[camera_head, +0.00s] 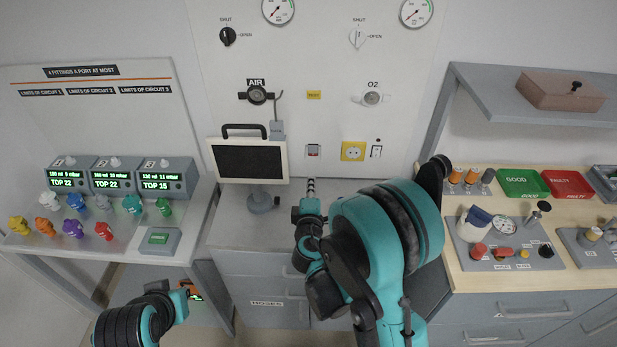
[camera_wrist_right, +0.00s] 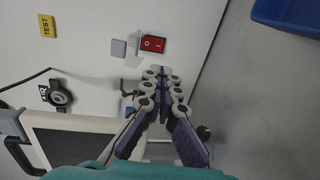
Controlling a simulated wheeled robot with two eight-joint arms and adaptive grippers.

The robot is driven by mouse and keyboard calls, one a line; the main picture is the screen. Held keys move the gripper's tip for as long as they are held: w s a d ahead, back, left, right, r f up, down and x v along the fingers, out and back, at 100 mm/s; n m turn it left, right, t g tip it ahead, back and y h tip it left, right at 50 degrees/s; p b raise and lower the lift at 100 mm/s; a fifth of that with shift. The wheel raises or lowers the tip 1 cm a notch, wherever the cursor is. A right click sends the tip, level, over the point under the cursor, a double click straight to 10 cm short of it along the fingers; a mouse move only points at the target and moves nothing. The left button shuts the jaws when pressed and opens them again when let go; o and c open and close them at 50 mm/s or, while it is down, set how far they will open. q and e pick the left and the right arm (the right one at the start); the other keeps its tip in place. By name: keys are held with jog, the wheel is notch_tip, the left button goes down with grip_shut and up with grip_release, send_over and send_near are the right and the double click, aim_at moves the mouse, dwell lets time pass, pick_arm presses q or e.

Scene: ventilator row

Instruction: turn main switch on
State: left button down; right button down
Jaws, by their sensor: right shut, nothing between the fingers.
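My right gripper (camera_head: 310,184) is shut and empty, just below the switch in the head view. In the right wrist view its closed fingertips (camera_wrist_right: 158,73) are close to the switch, with a gap in the picture; contact cannot be told. My left arm shows at lower left, its gripper not visible.
A dark monitor (camera_head: 249,161) stands left of the switch. A yellow socket (camera_head: 353,151) and a white switch (camera_head: 376,151) are to its right. The grey cabinet top lies below. Fittings fill the left table; the right bench holds trays and parts.

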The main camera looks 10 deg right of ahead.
aim_at(313, 156)
jog(key=shift+b+x, duration=1.45)
jog(key=shift+x, duration=4.55)
jog(key=shift+w+d+f+b, duration=0.2)
jog(key=shift+w+f+b, duration=0.25)
jog(key=shift+b, duration=0.2)
jog(key=shift+s+r, duration=0.1)
